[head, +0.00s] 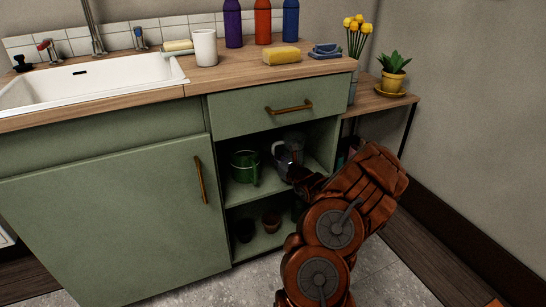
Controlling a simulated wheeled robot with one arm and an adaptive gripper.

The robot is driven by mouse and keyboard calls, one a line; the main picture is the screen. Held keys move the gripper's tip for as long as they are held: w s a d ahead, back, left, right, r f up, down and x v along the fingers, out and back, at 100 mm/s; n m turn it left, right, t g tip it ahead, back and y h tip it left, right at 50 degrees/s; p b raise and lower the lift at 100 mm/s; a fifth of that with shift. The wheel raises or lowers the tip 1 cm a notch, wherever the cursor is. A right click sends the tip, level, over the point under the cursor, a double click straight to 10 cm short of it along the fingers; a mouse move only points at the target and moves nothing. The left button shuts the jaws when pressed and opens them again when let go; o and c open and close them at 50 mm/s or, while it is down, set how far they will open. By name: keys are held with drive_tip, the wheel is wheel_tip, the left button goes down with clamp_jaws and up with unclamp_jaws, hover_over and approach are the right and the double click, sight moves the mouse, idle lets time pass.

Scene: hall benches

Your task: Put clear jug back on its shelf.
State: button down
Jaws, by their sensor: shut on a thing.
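The clear jug (289,151) is at the upper shelf of the open green cabinet, right of a green mug (244,166). My gripper (298,173) reaches into the cabinet opening from the right and is shut on the clear jug. My gripper and arm hide the jug's lower right side. I cannot tell whether the jug's base touches the shelf board (240,196).
The lower shelf holds dark pots (271,221). A drawer (275,107) is shut above the opening. The counter (235,72) carries a white cup (205,47), a yellow sponge (282,55) and several bottles. A side table (385,97) with plants stands right.

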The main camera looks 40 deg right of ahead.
drive_tip(key=c, duration=1.2)
unclamp_jaws()
drive_tip(key=shift+f, duration=0.1)
drive_tip(key=shift+s+r, duration=0.2)
drive_tip(key=shift+s, duration=0.15)
drive_tip(key=s+a+p, duration=0.1)
drive_tip(key=s+p, duration=0.2)
drive_tip(key=s, duration=0.8)
drive_tip(key=shift+a+p, duration=0.35)
drive_tip(key=shift+s+f, duration=0.1)
drive_tip(key=shift+s, duration=0.05)
